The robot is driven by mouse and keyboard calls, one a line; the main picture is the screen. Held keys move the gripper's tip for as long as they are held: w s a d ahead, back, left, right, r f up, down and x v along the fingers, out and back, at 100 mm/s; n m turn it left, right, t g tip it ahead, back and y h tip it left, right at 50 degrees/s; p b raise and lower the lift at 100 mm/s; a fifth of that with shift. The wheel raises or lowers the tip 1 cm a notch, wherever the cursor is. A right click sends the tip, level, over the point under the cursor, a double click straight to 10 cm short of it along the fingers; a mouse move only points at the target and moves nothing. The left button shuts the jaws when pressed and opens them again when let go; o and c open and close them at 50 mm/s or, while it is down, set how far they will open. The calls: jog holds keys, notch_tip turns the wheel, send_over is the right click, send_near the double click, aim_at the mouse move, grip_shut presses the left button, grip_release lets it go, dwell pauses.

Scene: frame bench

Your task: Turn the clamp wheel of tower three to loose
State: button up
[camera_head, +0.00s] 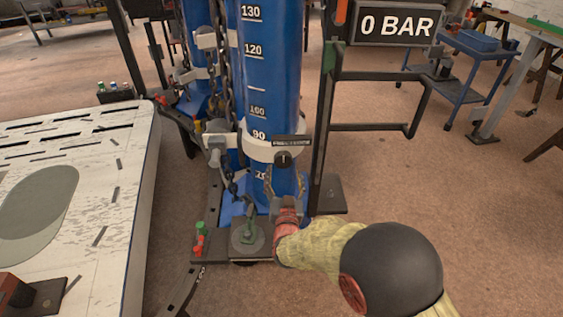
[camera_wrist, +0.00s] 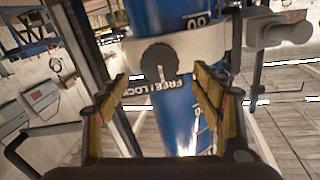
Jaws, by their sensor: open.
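A blue tower (camera_head: 270,60) with white height marks stands upright in the middle of the head view. A white collar (camera_head: 262,147) wraps its lower part. On the collar sits a dark round wheel (camera_head: 285,159) with a black label above it. In the wrist view the wheel (camera_wrist: 159,60) shows a notch, beside the upside-down words FREE and LOCK. I cannot read its setting. My gripper (camera_head: 286,182) is open just below the wheel; in the wrist view its fingers (camera_wrist: 160,80) are apart to either side of it. No tower number is readable.
A grey side fitting (camera_head: 216,140) and a chain (camera_head: 227,85) are left of the tower. A display (camera_head: 396,24) reads 0 BAR above a dark frame (camera_head: 375,128) at right. A white slotted panel (camera_head: 110,165) fills the left. A green hook (camera_head: 247,230) stands near the tower's base.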

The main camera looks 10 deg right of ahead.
aim_at(284, 162)
jog(key=b+x, duration=0.2)
jog(key=x, duration=0.5)
jog(key=shift+w+f+b, duration=0.1)
jog(key=shift+w+b, duration=0.15)
jog(key=shift+b, duration=0.05)
jog(key=shift+c, duration=0.3)
jog(key=c, duration=1.1)
